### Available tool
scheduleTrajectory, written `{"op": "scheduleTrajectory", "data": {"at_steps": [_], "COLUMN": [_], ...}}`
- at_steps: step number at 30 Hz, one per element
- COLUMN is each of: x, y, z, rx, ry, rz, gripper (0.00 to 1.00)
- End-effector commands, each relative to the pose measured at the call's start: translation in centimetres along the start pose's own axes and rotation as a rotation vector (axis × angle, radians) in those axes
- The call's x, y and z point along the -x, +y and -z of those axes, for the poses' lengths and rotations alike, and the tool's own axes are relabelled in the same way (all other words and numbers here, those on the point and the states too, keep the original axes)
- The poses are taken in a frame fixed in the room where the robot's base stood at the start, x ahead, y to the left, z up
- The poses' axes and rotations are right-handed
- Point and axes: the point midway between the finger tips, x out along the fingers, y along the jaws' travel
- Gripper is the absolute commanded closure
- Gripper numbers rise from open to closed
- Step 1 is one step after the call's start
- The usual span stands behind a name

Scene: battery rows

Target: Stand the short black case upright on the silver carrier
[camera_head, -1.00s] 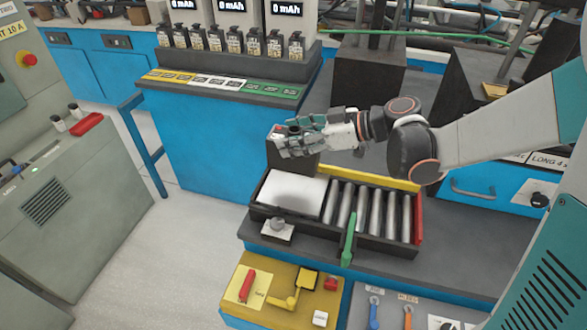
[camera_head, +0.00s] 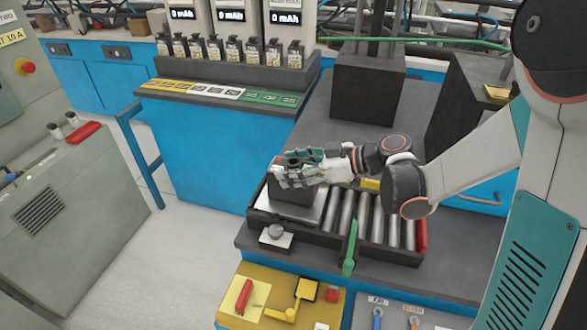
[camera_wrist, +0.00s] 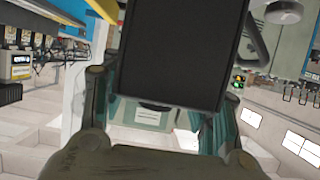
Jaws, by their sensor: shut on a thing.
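The short black case (camera_head: 291,196) is upright in my gripper (camera_head: 292,165), which is shut on its upper part. It hangs over the left part of the silver carrier (camera_head: 311,213), a flat bright plate at the left end of the roller tray. I cannot tell whether the case's underside touches the plate. In the wrist view the case (camera_wrist: 185,50) is a large dark block between the fingers of my gripper (camera_wrist: 163,90), and it hides much of what lies beyond.
Silver rollers (camera_head: 376,219) fill the tray right of the carrier. A green lever (camera_head: 349,248) stands at the tray's front, with a small knob block (camera_head: 276,237) at its left. A large black block (camera_head: 367,88) stands behind.

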Motion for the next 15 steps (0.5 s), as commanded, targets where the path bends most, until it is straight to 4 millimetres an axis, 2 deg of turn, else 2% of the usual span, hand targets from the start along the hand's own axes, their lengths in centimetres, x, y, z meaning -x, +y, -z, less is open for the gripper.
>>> {"op": "scheduleTrajectory", "data": {"at_steps": [2,3,5,15], "x": [-0.12,-0.12,-0.10,-0.08], "y": [0.01,0.01,0.01,0.01], "z": [-0.28,-0.29,-0.23,-0.20], "rx": [0.000,0.000,0.000,0.000], "ry": [0.001,0.000,0.000,0.000], "rz": [0.000,0.000,0.000,0.000], "gripper": [0.78,0.41,0.27,0.25]}}
